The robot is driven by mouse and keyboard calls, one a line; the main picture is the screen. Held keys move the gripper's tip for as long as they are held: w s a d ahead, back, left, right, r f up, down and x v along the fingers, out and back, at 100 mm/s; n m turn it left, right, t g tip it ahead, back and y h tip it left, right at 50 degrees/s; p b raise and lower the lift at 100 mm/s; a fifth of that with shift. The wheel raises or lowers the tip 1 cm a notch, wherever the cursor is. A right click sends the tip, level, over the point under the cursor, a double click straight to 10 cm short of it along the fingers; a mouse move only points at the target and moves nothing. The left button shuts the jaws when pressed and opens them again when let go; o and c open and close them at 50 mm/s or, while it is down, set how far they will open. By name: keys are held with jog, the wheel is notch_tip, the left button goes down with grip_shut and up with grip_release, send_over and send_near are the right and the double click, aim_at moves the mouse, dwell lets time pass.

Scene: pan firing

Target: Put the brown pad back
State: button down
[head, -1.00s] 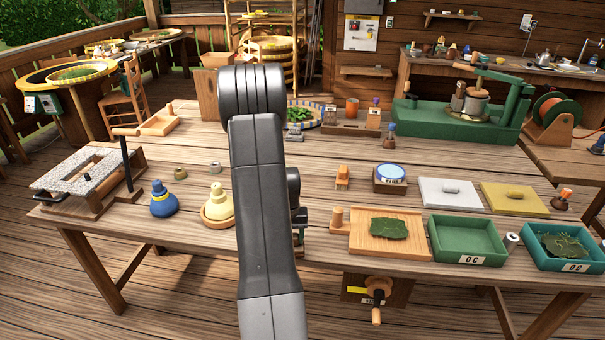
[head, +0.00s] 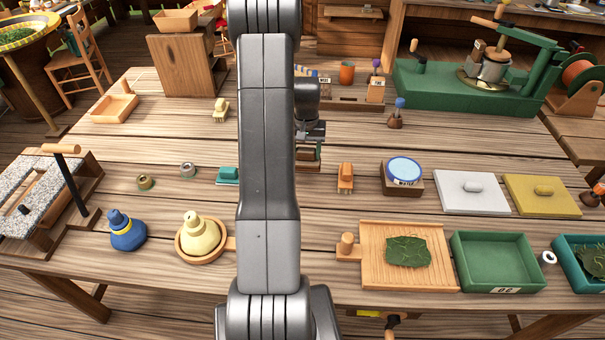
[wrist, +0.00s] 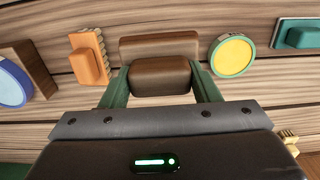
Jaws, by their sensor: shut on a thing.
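The brown pad (wrist: 160,76) has a raised dark brown grip and a lighter, wider base behind it in the wrist view. My gripper (wrist: 160,88) is shut on the grip, with one green finger at each side. In the head view the brown pad (head: 308,154) shows beneath my gripper (head: 310,135), partly behind my arm. It is between a teal pad (head: 228,175) on the left and an orange pad (head: 345,178) on the right. I cannot tell whether its base touches the table.
A yellow disc with a green rim (wrist: 232,55) is close beside the brown pad in the wrist view. A blue-topped water pot (head: 403,173) stands right of the orange pad. A wooden board with a leaf (head: 370,270) and a green tray (head: 470,285) are nearer.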

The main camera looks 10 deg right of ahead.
aim_at(309, 150)
jog(key=shift+s+r, duration=0.1)
jog(key=shift+s, duration=0.05)
notch_tip(309, 150, down, 10)
jog(key=b, duration=0.3)
jog(key=shift+r, duration=0.15)
jog(key=shift+f+b, duration=0.35)
jog(key=shift+b, duration=0.15)
jog(key=shift+c, duration=2.4)
grip_release()
jog(key=shift+r+p, duration=0.25)
jog(key=shift+p, duration=0.2)
jog(key=shift+r+p, duration=0.15)
jog(key=shift+p, duration=0.25)
jog(key=r, duration=0.4)
jog(key=r+p, duration=0.1)
jog(key=r, duration=0.4)
jog(key=r+p, duration=0.1)
jog(key=r, duration=0.3)
jog(key=shift+d+r, duration=0.15)
jog(key=shift+d, duration=0.2)
